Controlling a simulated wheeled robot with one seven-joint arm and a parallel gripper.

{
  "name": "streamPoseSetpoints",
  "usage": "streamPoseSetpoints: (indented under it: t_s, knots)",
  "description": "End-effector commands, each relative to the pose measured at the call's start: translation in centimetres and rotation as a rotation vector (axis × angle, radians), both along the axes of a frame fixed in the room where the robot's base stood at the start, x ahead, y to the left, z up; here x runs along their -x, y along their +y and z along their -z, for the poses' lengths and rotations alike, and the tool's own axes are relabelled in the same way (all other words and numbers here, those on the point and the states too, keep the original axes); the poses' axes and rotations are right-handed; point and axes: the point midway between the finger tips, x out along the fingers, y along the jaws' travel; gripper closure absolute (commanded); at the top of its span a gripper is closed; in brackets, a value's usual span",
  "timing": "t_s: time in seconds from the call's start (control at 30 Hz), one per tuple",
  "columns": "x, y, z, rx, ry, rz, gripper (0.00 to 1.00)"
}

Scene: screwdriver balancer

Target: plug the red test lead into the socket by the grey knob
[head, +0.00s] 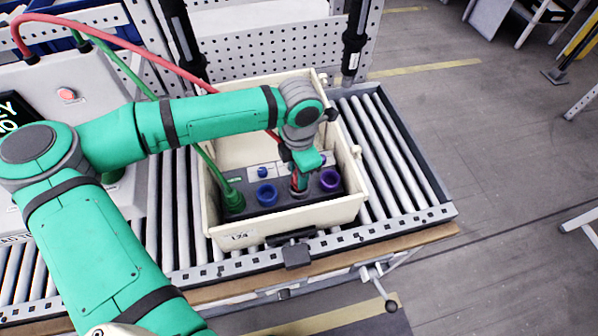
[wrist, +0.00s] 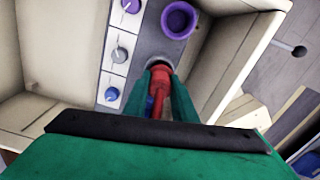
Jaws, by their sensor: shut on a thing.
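My gripper (head: 300,180) points down into the cream tote and is shut on the red test lead's plug (wrist: 160,80), which stands between the two green fingers. In the wrist view, the plug's far end meets a dark grey ring (wrist: 155,63), the socket by the grey knob (wrist: 118,55). How deep the plug sits is hidden by the plug and fingers. The red lead (head: 130,45) arches from the upper left and passes behind my arm. The grey socket panel (head: 250,209) lies in the tote.
A purple socket (head: 329,180) and a blue socket (head: 266,194) flank the gripper. A green lead's plug (head: 233,199) stands at the panel's left end. The tote's walls (head: 350,205) surround the panel closely. Bare rollers (head: 385,150) lie to the right.

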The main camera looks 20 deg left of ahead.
Motion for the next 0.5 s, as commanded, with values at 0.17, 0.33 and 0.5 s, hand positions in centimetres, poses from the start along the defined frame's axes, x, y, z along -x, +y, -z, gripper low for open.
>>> streamPoseSetpoints:
  t_s: [0.17, 0.33, 0.5]
  knots:
    - [-0.01, 0.06, 0.37, 0.0, 0.0, -0.001, 0.99]
    - [-0.01, 0.06, 0.73, 0.0, 0.0, -0.001, 0.99]
    - [0.02, 0.13, 1.1, 0.0, 0.0, -0.003, 0.99]
